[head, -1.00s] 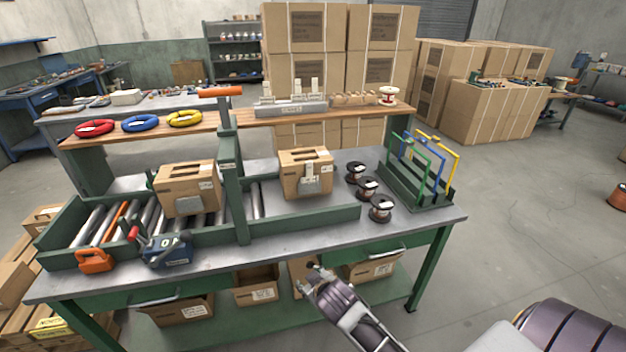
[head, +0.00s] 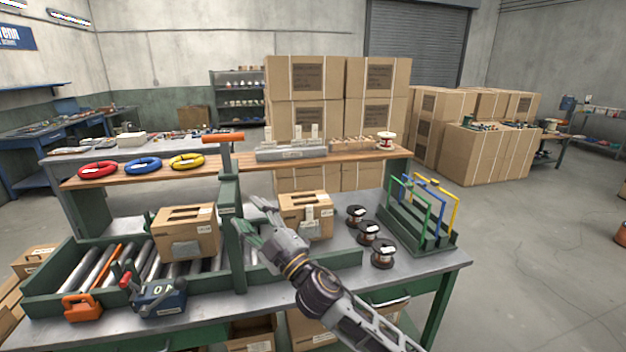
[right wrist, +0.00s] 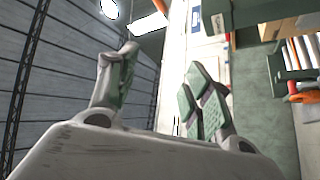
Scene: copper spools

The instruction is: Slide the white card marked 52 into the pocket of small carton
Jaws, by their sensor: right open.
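Several small white cards or tags (head: 298,131) stand upright in a grey holder (head: 290,153) on the wooden shelf. Their numbers are too small to read, so I cannot tell which is marked 52. A small brown carton (head: 318,203) stands on the bench right of the green post. A white label shows on its front, and its pocket is partly hidden by my right arm. My right gripper (head: 250,219) is open and empty, in front of the green post and left of the small carton. In the right wrist view its fingers (right wrist: 160,92) are spread. My left gripper is not in view.
A larger carton (head: 186,232) sits on the rollers left of the green post (head: 230,190). Dark wire spools (head: 368,232) and a green rack with coloured frames (head: 428,247) stand at the right. Coloured rings (head: 143,165) lie on the shelf. An orange-handled tool (head: 82,307) is at the front left.

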